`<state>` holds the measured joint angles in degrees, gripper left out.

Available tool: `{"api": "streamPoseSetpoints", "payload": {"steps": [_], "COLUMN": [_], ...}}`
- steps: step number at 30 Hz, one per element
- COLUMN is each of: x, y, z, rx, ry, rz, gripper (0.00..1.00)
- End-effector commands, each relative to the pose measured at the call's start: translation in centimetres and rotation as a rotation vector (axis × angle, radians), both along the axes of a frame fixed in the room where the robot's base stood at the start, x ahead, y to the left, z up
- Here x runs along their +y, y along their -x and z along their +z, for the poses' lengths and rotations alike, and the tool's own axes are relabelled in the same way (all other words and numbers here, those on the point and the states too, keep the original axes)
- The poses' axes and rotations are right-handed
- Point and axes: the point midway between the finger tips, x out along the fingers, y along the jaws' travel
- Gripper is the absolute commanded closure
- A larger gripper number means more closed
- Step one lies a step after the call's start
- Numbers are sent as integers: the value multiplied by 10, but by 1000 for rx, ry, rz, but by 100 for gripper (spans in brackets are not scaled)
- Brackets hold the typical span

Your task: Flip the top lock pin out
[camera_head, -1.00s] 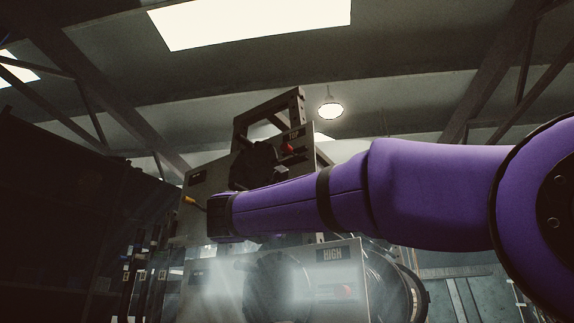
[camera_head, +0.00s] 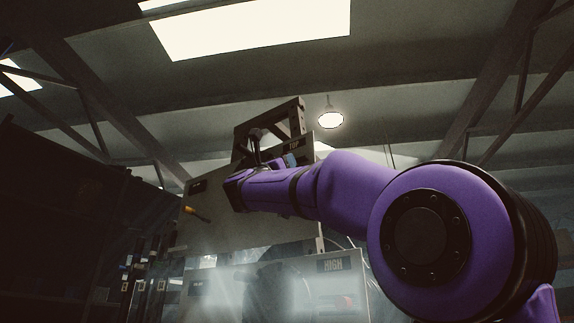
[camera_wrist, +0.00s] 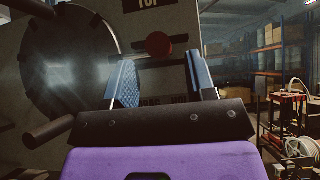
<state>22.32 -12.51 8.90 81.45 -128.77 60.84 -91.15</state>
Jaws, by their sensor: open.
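The top lock pin shows as a round red knob (camera_wrist: 158,44) just below the TOP label in the wrist view. My gripper (camera_wrist: 163,82) is open, with one blue finger to the left and one to the right of the knob in the picture. The knob appears beyond the fingertips, and I see no clear contact. In the head view only a bit of blue finger of my gripper (camera_head: 291,160) shows, by the TOP plate (camera_head: 296,144). The red knob is hidden there.
The crimper's dark round head (camera_wrist: 62,75) fills the left of the wrist view, with a dark rod (camera_wrist: 48,130) below it. A lower panel marked HIGH (camera_head: 333,265) and an orange-tipped lever (camera_head: 190,210) show in the head view. Shelves (camera_wrist: 275,60) stand at right.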

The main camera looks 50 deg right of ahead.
Motion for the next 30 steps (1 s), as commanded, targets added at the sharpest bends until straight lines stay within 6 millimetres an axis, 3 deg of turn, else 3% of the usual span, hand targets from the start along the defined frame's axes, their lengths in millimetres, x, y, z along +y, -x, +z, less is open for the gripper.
{"api": "streamPoseSetpoints", "payload": {"steps": [9,20,27,30], "x": [-26,-29,-29,-29], "y": [-4,-4,-4,-4], "z": [27,30,29,29], "rx": [-1,0,-1,-1], "ry": [0,0,0,0], "rz": [-1,0,1,1], "gripper": [49,49,100,100]}}
